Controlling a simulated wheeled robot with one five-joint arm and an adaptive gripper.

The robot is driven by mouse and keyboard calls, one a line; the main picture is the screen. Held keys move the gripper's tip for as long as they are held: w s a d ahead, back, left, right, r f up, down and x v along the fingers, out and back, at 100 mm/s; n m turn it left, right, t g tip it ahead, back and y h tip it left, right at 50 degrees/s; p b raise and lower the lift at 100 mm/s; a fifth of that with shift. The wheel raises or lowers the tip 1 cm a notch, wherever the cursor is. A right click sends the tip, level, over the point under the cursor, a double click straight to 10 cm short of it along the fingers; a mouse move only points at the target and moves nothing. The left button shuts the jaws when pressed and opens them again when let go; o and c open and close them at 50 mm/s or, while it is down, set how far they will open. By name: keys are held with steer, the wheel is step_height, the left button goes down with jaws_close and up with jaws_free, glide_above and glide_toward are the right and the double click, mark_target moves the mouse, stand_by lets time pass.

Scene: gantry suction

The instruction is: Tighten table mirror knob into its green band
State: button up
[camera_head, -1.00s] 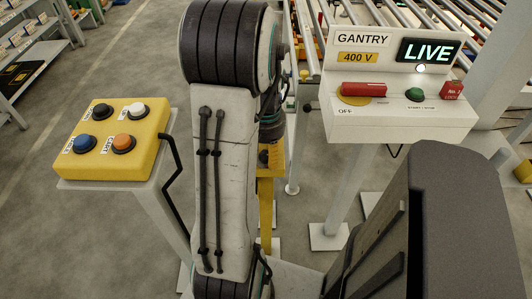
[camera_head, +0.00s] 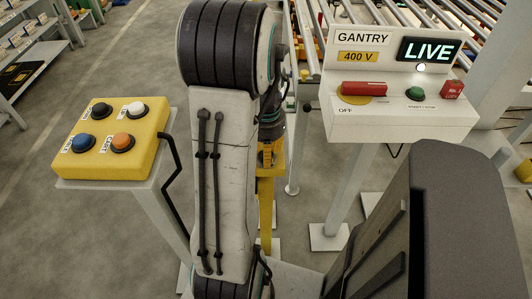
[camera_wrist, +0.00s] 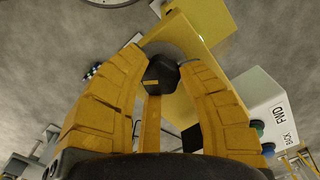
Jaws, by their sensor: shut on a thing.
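In the wrist view my gripper (camera_wrist: 163,66) has its two yellow fingers closed around a small black knob (camera_wrist: 161,78). The knob has a faceted edge and a small yellow mark on its near face. It sits in front of a round grey part on a yellow mount (camera_wrist: 205,18). I cannot make out a green band or a mirror; the fingers and knob cover part of the area behind. In the head view my gripper (camera_head: 270,158) is mostly hidden behind my arm, with only some yellow showing.
A white box marked FWD and BACK (camera_wrist: 265,103) stands close right of the fingers in the wrist view. In the head view, a yellow button box (camera_head: 115,145) is left and a white gantry panel reading LIVE (camera_head: 395,110) is right. Rollers (camera_head: 400,20) lie behind.

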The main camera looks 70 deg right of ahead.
steer(key=shift+a+f+m, duration=0.1)
steer(key=shift+m, duration=0.5)
steer(key=o, duration=1.2)
step_height(320, 180, up, 12)
